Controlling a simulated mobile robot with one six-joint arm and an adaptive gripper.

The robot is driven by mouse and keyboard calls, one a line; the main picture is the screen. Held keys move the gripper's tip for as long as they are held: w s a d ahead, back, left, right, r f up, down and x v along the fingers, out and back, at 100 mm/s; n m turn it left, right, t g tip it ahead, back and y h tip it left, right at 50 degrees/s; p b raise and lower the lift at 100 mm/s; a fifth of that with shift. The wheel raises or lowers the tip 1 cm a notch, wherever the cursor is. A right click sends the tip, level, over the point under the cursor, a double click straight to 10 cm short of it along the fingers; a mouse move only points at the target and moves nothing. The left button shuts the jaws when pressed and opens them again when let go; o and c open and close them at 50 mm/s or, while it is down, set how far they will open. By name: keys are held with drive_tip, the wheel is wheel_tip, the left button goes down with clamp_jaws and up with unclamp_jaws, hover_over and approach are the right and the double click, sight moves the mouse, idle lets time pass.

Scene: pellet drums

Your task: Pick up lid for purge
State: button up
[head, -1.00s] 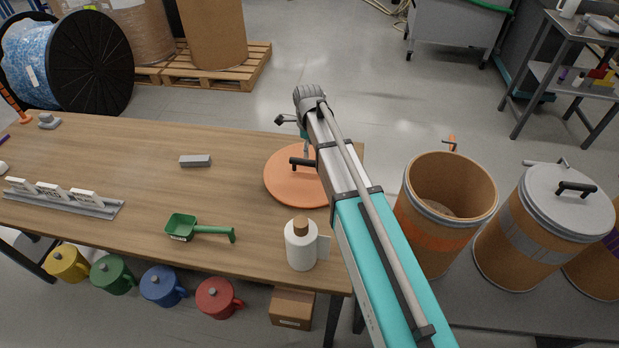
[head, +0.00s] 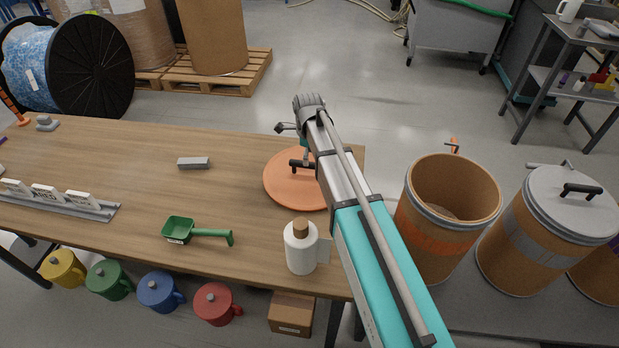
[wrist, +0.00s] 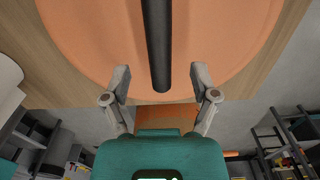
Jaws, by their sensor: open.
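The orange round lid (head: 285,183) lies flat on the wooden table near its right edge, with a black bar handle (head: 299,164) on top. In the wrist view the lid (wrist: 95,45) fills the upper part, and the handle (wrist: 157,50) runs down the middle to between my fingers. My gripper (wrist: 160,80) is open, one finger on each side of the handle's near end, with gaps on both sides. In the head view my gripper (head: 305,150) is over the lid, and my arm hides the lid's right part. I cannot tell the gripper's exact height.
A white bottle (head: 301,247), a green scoop (head: 190,232) and a grey block (head: 194,163) are on the table (head: 130,180). An open drum (head: 445,215) with an orange band and a drum with a grey lid (head: 570,200) stand to the right.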

sight(307, 170)
drive_tip(key=shift+a+f+b, duration=0.2)
drive_tip(key=shift+f+b, duration=1.65)
drive_tip(key=shift+f, duration=0.25)
drive_tip(key=shift+c, duration=0.3)
clamp_jaws()
